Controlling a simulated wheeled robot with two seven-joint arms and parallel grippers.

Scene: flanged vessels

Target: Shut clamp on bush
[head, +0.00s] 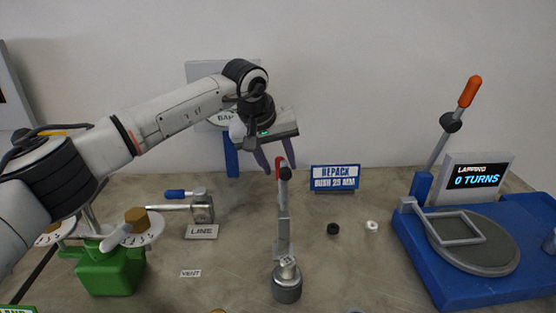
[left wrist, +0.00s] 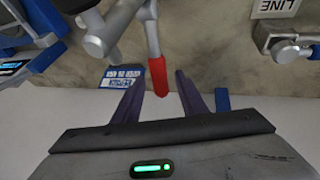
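The clamp (head: 284,215) stands as a grey upright with a red-tipped lever handle (head: 280,162) at its top. At its foot is a dark round base with a light metal fitting (head: 288,270); I cannot tell whether this is the bush. My left gripper (head: 270,165) is at the top of the lever, fingers pointing down. In the left wrist view, the red handle (left wrist: 158,76) lies between the two purple fingers of the left gripper (left wrist: 160,76), with a visible gap on either side. The left gripper is open. My right gripper is out of view.
A blue sign reading "REPACK BUSH 25 MM" (head: 335,178) stands behind. A black ring (head: 333,229) and a white ring (head: 371,226) lie on the bench (head: 350,270). A blue lapping machine (head: 440,275) is right; a green balance (head: 110,272) and a valve (head: 202,208) are left.

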